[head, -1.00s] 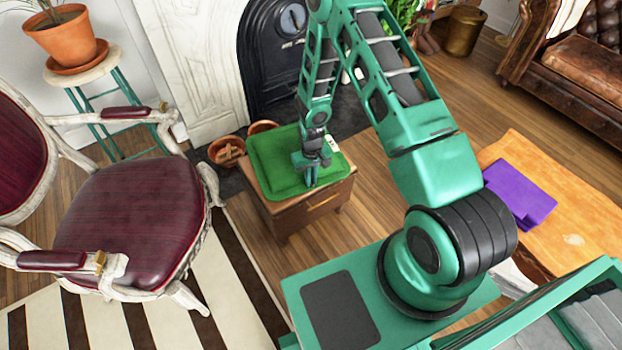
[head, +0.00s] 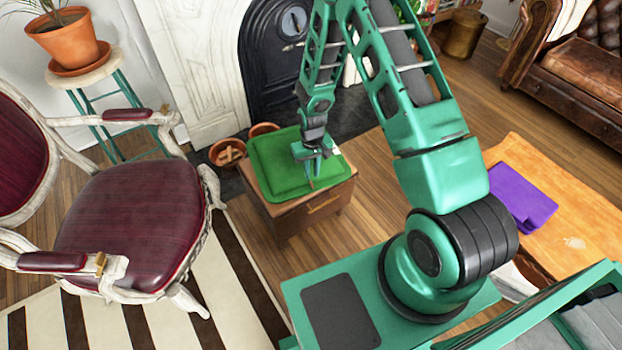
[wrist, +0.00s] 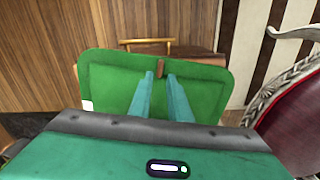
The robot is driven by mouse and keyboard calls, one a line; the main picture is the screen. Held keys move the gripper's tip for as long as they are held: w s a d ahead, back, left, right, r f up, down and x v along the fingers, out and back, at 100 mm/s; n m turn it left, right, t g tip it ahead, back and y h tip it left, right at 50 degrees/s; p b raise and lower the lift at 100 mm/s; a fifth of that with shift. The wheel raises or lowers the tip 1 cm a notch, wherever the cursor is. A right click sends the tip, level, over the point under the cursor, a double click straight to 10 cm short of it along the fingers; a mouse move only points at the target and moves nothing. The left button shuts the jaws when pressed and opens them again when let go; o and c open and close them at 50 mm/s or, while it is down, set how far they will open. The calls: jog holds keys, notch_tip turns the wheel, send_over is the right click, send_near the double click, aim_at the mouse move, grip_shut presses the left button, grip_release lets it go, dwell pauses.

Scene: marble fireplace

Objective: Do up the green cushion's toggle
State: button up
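The green cushion (head: 272,168) lies flat on a small wooden cabinet in front of the fireplace. It also shows in the wrist view (wrist: 210,95). A small brown toggle (wrist: 161,71) sits at the cushion's edge on the cabinet's handle side. My gripper (head: 311,174) points down over that edge. In the wrist view, the two fingers of my gripper (wrist: 160,78) are apart, with the toggle between or just beyond their tips. I cannot tell whether they touch it. Any loop or fastening by the toggle is too small to make out.
The wooden cabinet (head: 290,222) has a brass handle (wrist: 148,42). A burgundy armchair (head: 130,215) stands close on the left. Clay pots (head: 228,153) sit behind the cabinet. An orange table with a purple cloth (head: 520,195) is at right. Bare floor lies right of the cabinet.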

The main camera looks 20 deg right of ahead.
jog(key=shift+r, duration=2.55)
notch_tip(320, 180, up, 11)
jog(key=m, duration=0.1)
send_over(312, 183)
jog(key=s+d, duration=0.2)
jog(key=d, duration=0.4)
jog(key=s+d+r+m+h, duration=0.1)
jog(key=s+d+r, duration=0.25)
jog(key=r, duration=0.35)
jog(key=s+d+r+m, duration=0.1)
jog(key=s+d+r, duration=0.2)
jog(key=s+r, duration=0.3)
jog(key=s+r+m, duration=0.1)
jog(key=s+r, duration=0.3)
jog(key=s, duration=0.3)
jog(key=s+d+r+m, duration=0.1)
jog(key=s+r, duration=0.3)
jog(key=s, duration=0.3)
jog(key=s+r+m+y, duration=0.1)
jog(key=s+r, duration=0.4)
jog(key=s, duration=0.2)
jog(key=shift+s+d+m, duration=0.3)
jog(key=shift+s, duration=0.1)
